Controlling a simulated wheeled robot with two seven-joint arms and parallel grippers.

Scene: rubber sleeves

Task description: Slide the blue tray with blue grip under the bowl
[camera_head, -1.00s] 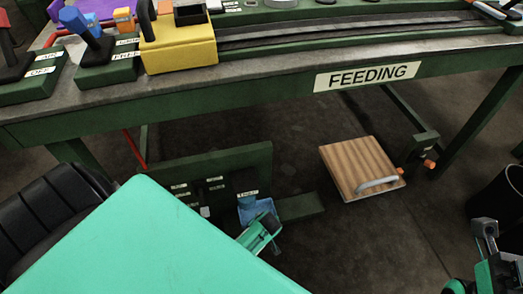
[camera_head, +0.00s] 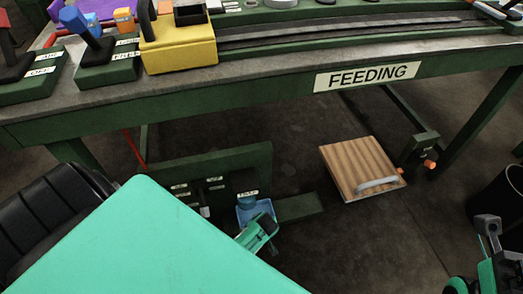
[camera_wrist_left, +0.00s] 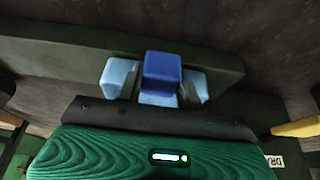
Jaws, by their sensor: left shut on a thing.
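The light blue tray (camera_head: 251,209) is at the low green stand under the table, below a dark block with a white label. My left gripper (camera_head: 262,226) is at its front, partly hidden by a large green surface of mine. In the left wrist view, the left gripper's fingers (camera_wrist_left: 158,82) are on both sides of the dark blue grip (camera_wrist_left: 162,68) and shut on it. I cannot clearly make out the bowl; the dark block (camera_head: 245,181) above the tray could be it. My right gripper (camera_head: 487,236) is at the right edge, away from the tray; its opening is unclear.
The green stand (camera_head: 210,163) has a low base plate (camera_head: 298,207) to the right of the tray. A wooden board with a grey handle (camera_head: 361,168) lies on the right. The FEEDING table (camera_head: 270,90) overhangs behind.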

